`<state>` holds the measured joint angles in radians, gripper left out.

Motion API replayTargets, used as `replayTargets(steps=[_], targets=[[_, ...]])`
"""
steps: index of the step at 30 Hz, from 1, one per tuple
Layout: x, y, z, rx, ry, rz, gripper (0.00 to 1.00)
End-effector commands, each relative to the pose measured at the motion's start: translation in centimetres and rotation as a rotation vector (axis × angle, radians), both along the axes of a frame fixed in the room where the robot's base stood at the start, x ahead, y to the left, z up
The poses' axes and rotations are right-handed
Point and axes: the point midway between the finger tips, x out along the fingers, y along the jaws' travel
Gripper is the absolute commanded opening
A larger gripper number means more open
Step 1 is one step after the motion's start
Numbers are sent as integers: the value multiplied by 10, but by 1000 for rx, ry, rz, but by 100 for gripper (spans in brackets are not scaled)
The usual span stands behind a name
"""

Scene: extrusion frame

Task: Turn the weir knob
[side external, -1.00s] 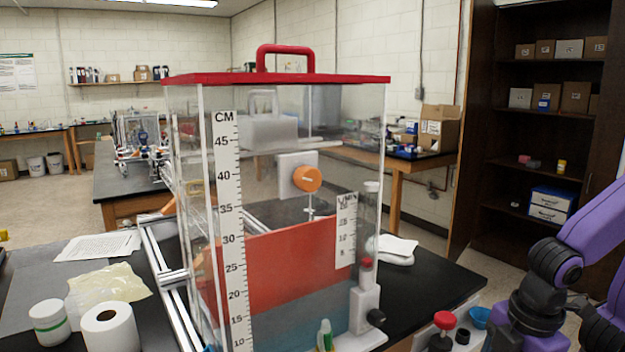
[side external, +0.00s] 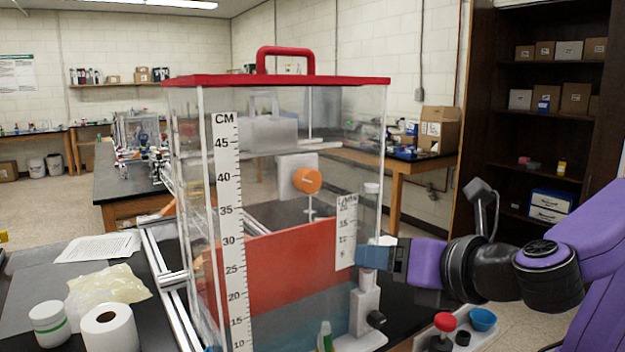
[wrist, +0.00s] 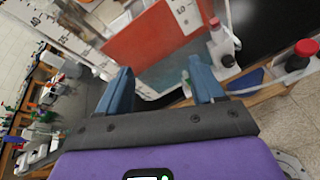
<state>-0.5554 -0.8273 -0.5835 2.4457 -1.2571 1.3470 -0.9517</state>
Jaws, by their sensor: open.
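The orange round knob (side external: 307,179) sits on a pale plate on the clear tank (side external: 275,82), above an orange-red panel (side external: 290,262). A thin rod runs down below it. It is not visible in the wrist view. A smaller black knob (side external: 376,319) is on a white block (side external: 364,303) at the tank's lower right corner; the block also shows in the wrist view (wrist: 221,44). My gripper (side external: 368,256) is at the tank's right side, below and right of the orange knob and above the white block. Its blue fingers (wrist: 160,72) are apart with nothing between them.
A tray with a red-capped item (side external: 444,321) and a blue bowl (side external: 482,319) lies below my arm. A white jar (side external: 49,323) and a paper roll (side external: 110,329) stand left of the tank. A red handle (side external: 286,50) tops the lid.

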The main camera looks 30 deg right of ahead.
Motion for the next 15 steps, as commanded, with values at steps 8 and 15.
replayTargets(steps=[8,15], targets=[[-24,29,64,-182,-274,85,67],[-32,34,83,-235,-354,91,67]])
